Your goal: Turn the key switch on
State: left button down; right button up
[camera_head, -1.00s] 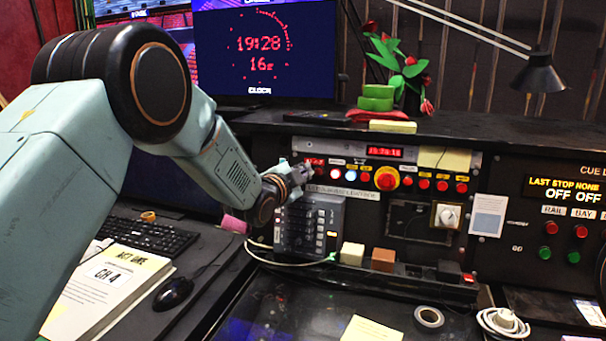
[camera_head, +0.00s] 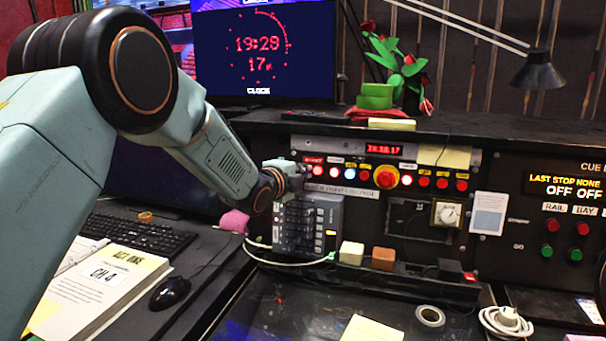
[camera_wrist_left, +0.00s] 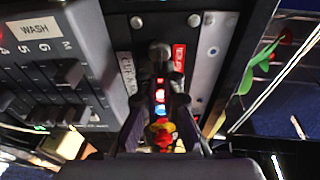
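In the head view my gripper hides that spot. My left gripper (camera_head: 294,175) is at the left end of the button panel (camera_head: 345,190), above the grey fader box. In the wrist view its dark fingers (camera_wrist_left: 160,88) stand apart, with lit lamps showing in the gap between them. The knob lies just beyond the fingertips, and I cannot tell whether they touch it. My right gripper is not in view.
The grey fader box (camera_head: 327,228) sits just below the gripper.

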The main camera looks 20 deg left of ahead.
pick_arm(q)
jog(key=shift+r, duration=0.25)
jog(key=c, duration=1.8)
grip_release()
jog(key=shift+w+a, duration=0.1)
jog(key=shift+o, duration=1.4)
jog(key=shift+w+f, duration=0.1)
jog(key=shift+f, duration=0.15)
jog(key=shift+s, duration=0.25)
jog(key=shift+s+a+r, duration=0.1)
jog(key=shift+s, duration=0.4)
jog(key=v, duration=1.1)
jog(key=shift+w, duration=0.2)
